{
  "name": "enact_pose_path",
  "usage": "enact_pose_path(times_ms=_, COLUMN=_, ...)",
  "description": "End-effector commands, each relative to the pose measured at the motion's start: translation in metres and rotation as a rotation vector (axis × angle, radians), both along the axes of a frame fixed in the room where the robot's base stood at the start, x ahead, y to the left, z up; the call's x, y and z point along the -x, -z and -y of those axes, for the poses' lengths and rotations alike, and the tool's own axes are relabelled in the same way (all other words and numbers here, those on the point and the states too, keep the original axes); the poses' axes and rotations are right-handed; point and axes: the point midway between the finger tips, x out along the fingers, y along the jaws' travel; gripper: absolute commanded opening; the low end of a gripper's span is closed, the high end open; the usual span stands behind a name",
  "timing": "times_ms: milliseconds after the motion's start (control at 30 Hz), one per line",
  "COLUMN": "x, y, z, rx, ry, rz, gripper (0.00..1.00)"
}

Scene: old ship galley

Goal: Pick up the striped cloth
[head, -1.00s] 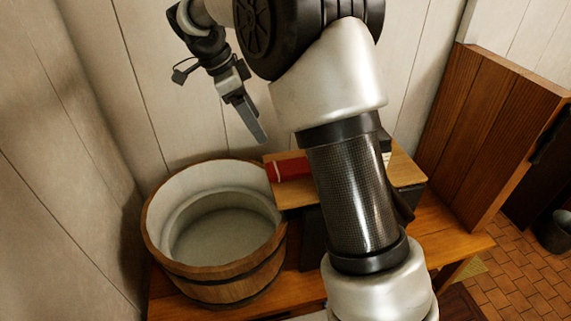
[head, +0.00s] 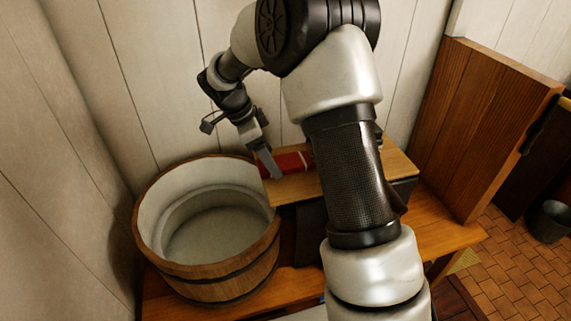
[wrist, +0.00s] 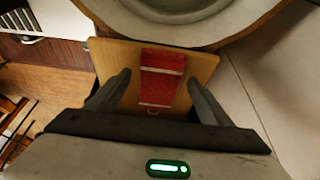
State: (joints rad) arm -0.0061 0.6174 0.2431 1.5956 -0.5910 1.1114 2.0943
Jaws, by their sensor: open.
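The striped cloth (head: 288,163) is red with pale stripes and lies flat on a small wooden board. In the head view, my arm hides its right part. The wrist view shows the cloth (wrist: 161,80) lengthwise between my two fingers, with bare board on either side of it. My gripper (head: 272,172) is open, with its fingertips over the left end of the board close to the cloth. In the wrist view, the fingers of my gripper (wrist: 160,88) stand apart on both sides of the cloth, not closed on it.
The wooden board (head: 300,188) tops a dark stand on the wooden table (head: 440,235). A large wooden tub (head: 215,285) stands just left of the board. A plank wall closes off the back, and a tall wooden panel (head: 475,130) stands at the right.

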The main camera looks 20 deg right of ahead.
Motion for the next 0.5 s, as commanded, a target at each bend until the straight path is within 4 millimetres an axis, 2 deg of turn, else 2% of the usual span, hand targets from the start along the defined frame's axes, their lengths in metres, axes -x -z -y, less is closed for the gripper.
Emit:
enact_pose_path(times_ms=100, x=0.0001, y=0.0118, z=0.0051, rx=-0.001, ry=0.001, rz=0.0, gripper=0.73)
enact_pose_path(times_ms=300, x=-0.0001, y=0.0123, z=0.0052, rx=-0.001, ry=0.001, rz=0.001, gripper=0.73)
enact_pose_path(times_ms=367, x=-0.0001, y=0.0122, z=0.0051, rx=-0.001, ry=0.001, rz=0.001, gripper=0.65)
enact_pose_path(times_ms=500, x=-0.0001, y=0.012, z=0.0052, rx=0.0, ry=0.001, rz=0.001, gripper=0.41)
